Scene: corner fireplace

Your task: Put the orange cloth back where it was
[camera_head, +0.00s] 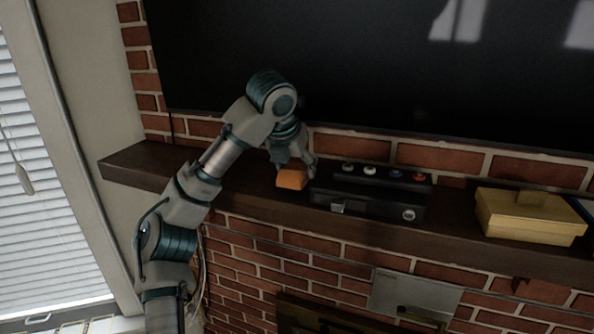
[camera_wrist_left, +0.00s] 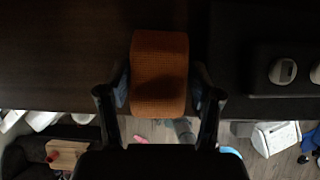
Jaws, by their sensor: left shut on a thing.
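The orange cloth (camera_head: 291,179) is a small folded block at the mantel shelf, just left of a black box with knobs. In the left wrist view the cloth (camera_wrist_left: 159,75) sits between the two fingers, with ribbed fabric facing the camera. My left gripper (camera_head: 293,165) reaches down from above and is shut on the cloth; it also shows in the left wrist view (camera_wrist_left: 160,98). Whether the cloth's underside touches the shelf cannot be told. My right gripper is not in view.
The dark wooden mantel shelf (camera_head: 140,165) is bare left of the cloth. The black box (camera_head: 370,192) with several knobs stands close on the right. A yellow lidded box (camera_head: 530,217) is farther right. A large black screen (camera_head: 360,70) hangs behind, above the brick wall (camera_head: 260,262).

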